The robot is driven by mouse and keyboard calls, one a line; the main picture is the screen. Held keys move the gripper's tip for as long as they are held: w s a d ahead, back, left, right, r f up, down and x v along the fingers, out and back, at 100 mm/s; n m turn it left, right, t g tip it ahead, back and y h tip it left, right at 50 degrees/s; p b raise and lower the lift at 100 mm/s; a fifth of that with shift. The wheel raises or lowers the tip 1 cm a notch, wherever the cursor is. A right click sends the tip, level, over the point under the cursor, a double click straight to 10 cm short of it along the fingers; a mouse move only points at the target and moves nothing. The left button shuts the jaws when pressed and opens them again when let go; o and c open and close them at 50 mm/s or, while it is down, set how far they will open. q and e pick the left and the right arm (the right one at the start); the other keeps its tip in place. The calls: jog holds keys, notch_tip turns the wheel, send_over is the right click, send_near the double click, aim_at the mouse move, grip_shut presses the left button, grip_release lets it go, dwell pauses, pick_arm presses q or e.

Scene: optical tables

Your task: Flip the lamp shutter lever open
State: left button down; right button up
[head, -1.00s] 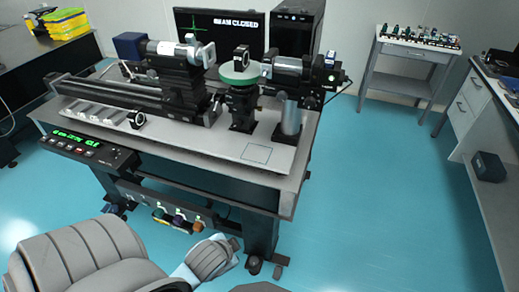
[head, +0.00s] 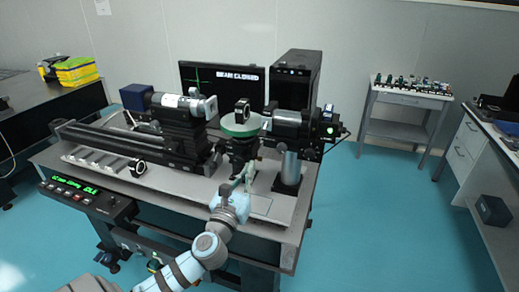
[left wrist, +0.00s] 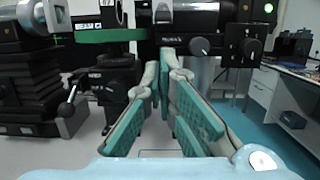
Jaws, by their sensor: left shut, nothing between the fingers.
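The lamp shutter lever cannot be clearly picked out. The monitor (head: 222,78) at the back reads "BEAM CLOSED". A black cylindrical unit (head: 286,122) with a small green light stands at the right. My left gripper (head: 246,172) is shut and empty, in front of the green disc (head: 240,124) on its central post. In the left wrist view its teal-padded fingers (left wrist: 170,62) point forward below the black unit (left wrist: 200,22). My right gripper is out of view.
The optical table (head: 270,207) has a control panel (head: 85,198) with green text at its front left. A small rod with a dark knob (left wrist: 68,101) shows left of the fingers in the wrist view. A side table (head: 400,129) stands at the back right; blue floor is clear between.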

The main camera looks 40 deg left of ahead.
aim_at(263, 134)
pick_arm(q)
jog(key=x, duration=0.9)
jog(key=shift+w+p, duration=0.2)
jog(key=shift+p, duration=0.15)
